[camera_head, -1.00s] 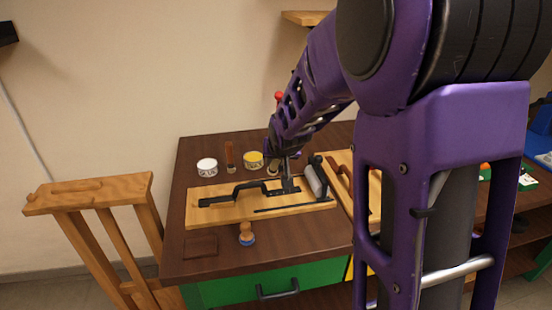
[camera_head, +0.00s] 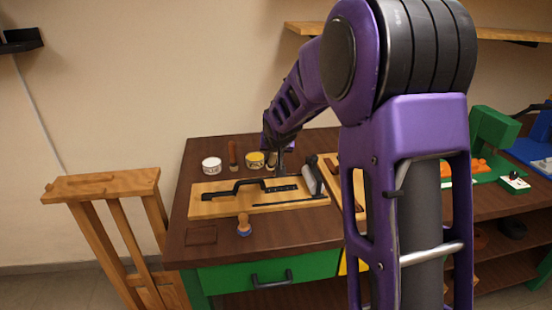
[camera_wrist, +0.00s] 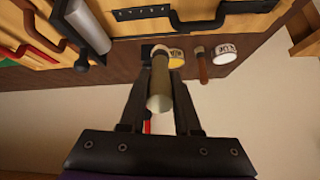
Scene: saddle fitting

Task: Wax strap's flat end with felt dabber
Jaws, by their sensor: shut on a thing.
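The black strap (camera_head: 267,186) lies on a pale wooden board (camera_head: 222,209), bent in a step, with a row of small studs or holes on its right part. Its studded part (camera_wrist: 141,15) shows at the top of the wrist view. My gripper (camera_wrist: 163,95) is shut on a pale olive, rounded cylinder, which looks like the felt dabber (camera_wrist: 160,100), held between both fingers. In the head view my gripper (camera_head: 280,165) hangs behind the board's right half, apart from the strap. The dabber's far end is partly hidden and hard to tell. A yellow tin (camera_wrist: 175,58) shows behind it.
A white tin (camera_head: 212,164) and a wooden-handled tool (camera_head: 233,154) stand left of the yellow tin. A grey roller (camera_head: 310,179) lies at the board's right end. A wooden stand (camera_head: 103,186) is left of the table.

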